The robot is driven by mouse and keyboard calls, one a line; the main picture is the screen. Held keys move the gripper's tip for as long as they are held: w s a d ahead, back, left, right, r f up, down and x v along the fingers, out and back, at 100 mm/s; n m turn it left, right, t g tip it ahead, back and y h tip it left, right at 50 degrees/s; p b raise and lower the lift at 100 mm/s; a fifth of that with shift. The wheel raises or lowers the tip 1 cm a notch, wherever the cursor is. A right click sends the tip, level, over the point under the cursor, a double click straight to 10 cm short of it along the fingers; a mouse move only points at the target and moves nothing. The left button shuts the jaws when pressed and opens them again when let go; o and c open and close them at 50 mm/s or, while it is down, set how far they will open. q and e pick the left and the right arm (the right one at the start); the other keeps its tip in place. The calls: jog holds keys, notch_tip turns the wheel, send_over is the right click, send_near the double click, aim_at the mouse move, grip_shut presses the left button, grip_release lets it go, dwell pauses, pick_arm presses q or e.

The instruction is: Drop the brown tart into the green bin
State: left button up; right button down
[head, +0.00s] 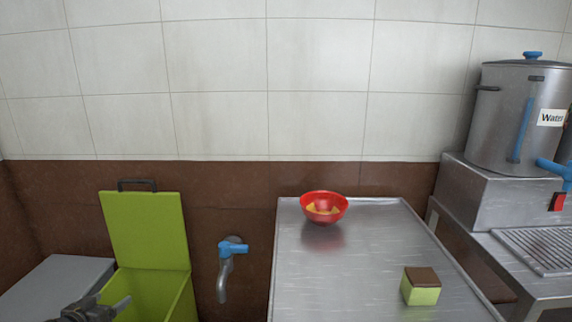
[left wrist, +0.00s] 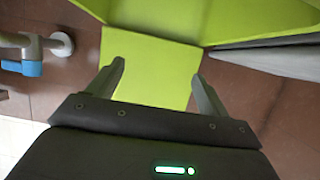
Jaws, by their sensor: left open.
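The green bin (head: 182,302) stands at the lower left in the head view, its lid (head: 146,230) raised. Its green panels (left wrist: 150,68) also fill much of the left wrist view. My left gripper (head: 114,304) is at the bin's left front in the head view; it is open, with nothing between its fingers (left wrist: 158,85). I see no separate thing that is clearly a brown tart. A small green block with a brown top (head: 421,287) sits on the metal table; I cannot tell whether it is the tart. The bin's inside is mostly hidden. My right gripper is not in view.
The metal table (head: 350,270) holds a red bowl (head: 324,209) with yellow pieces at its back. A blue-handled tap (head: 228,265) is on the wall between bin and table. A steel water urn (head: 507,115) stands at right, and a grey surface (head: 60,287) lies left.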

pick_arm(q)
jog(key=shift+v, duration=1.65)
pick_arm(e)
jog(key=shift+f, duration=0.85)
